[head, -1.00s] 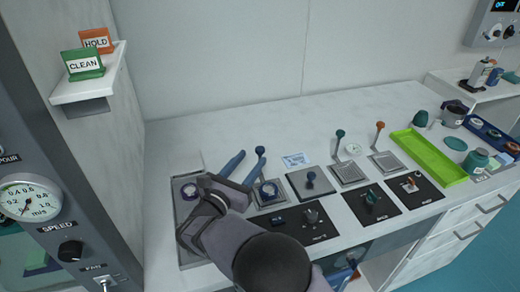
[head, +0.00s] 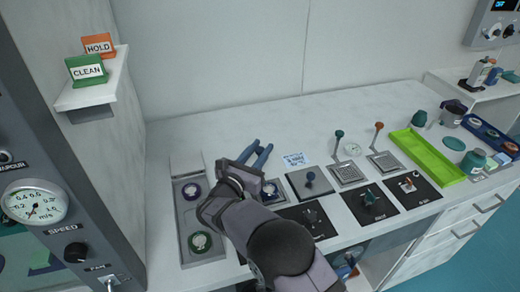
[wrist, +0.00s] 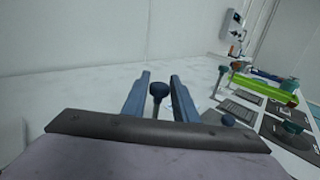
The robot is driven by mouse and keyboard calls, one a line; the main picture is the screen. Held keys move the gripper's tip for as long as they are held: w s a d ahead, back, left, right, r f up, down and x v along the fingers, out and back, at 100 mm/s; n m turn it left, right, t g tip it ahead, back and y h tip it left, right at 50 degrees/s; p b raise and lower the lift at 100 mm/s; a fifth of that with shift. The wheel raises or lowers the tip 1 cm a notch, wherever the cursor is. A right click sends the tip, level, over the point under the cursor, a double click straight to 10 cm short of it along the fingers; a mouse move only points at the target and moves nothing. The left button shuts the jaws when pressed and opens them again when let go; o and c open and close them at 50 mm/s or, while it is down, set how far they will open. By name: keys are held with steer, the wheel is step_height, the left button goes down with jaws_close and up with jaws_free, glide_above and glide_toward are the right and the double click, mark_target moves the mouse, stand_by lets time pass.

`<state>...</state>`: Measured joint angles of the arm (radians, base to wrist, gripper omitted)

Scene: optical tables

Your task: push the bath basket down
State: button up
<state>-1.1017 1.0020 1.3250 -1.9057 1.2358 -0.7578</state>
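My gripper (head: 262,147) is over the left part of the bench row, its two blue fingers apart. In the wrist view the fingers (wrist: 160,78) stand on either side of a dark blue ball knob (wrist: 158,89) on a stem. I see gaps beside the knob, so it does not look clamped. In the head view the gripper covers this knob; part of its base with a round dial (head: 269,190) shows at the right of my wrist. I cannot pick out a bath basket for sure.
A grey tray (head: 190,262) with purple and green round pieces lies left of my arm. Right of the gripper are a blue-knobbed panel (head: 310,178), a green-knobbed lever (head: 339,134), an orange-knobbed lever (head: 379,126) and a green tray (head: 427,158). The bench behind is mostly clear.

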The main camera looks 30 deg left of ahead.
jaws_close()
step_height(320, 180, down, 4)
steer(key=b, duration=0.3)
steer(key=shift+r, duration=0.4)
steer(key=o, duration=0.5)
jaws_free()
steer(key=shift+s+b, duration=0.8)
steer(key=shift+s, duration=2.9)
